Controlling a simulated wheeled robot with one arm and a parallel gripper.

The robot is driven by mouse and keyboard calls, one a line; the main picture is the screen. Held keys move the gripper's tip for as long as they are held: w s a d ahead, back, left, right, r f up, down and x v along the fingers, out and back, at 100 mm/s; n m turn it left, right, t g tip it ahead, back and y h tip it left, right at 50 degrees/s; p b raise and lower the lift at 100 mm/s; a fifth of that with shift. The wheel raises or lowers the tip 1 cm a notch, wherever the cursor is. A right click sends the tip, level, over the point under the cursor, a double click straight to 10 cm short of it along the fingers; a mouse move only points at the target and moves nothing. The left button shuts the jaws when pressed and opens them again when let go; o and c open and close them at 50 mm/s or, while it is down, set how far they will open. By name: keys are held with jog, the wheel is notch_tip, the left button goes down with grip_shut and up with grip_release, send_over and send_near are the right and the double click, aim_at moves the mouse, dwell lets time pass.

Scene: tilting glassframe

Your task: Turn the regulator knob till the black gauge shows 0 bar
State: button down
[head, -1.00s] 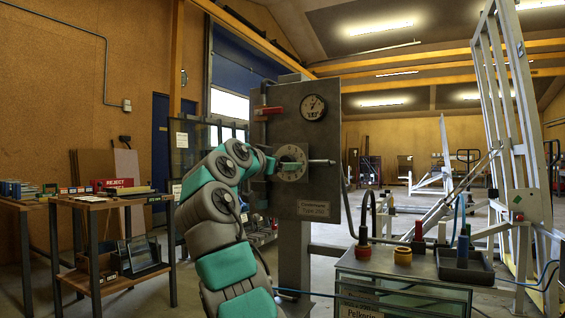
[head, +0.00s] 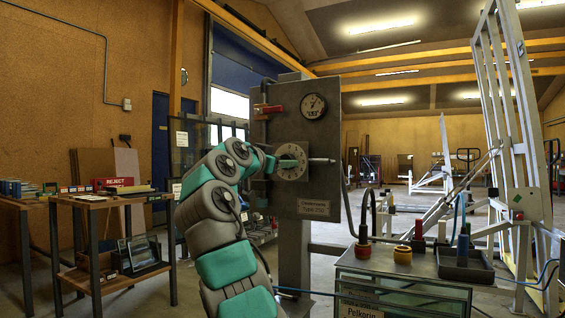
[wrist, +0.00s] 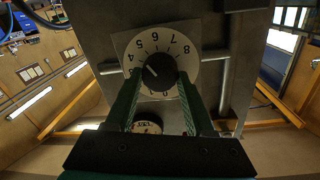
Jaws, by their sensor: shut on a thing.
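The regulator knob (wrist: 160,72) is black with a white mark and sits on a white numbered dial plate (wrist: 190,56). In the wrist view its mark points left, roughly towards the 3. My gripper (wrist: 161,82) is shut on the knob, one green finger on each side. In the head view my gripper (head: 289,163) reaches the dial plate (head: 301,153) from the left and covers part of it. The round gauge (head: 313,106) is above the knob on the grey panel, with a pale face and dark rim. Its needle is too small to read. It shows partly between my fingers (wrist: 147,127).
The grey panel (head: 350,180) stands on a post, with a red handle (head: 270,109) at upper left and a pipe running out right of the knob. A bench (head: 400,268) with tools is at front right. A wooden table (head: 95,203) is at left.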

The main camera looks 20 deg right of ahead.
jog(key=shift+n+b, duration=0.3)
jog(key=shift+n, duration=0.5)
jog(key=n+p, duration=0.5)
jog(key=n, duration=0.5)
jog(key=n+t+p, duration=0.1)
jog(key=n+p, duration=0.4)
jog(key=n, duration=0.5)
jog(key=n+t+y+p, duration=0.1)
jog(key=n+p, duration=0.3)
jog(key=n, duration=0.5)
jog(key=shift+f+n+p, duration=0.35)
jog(key=shift+n+p, duration=0.05)
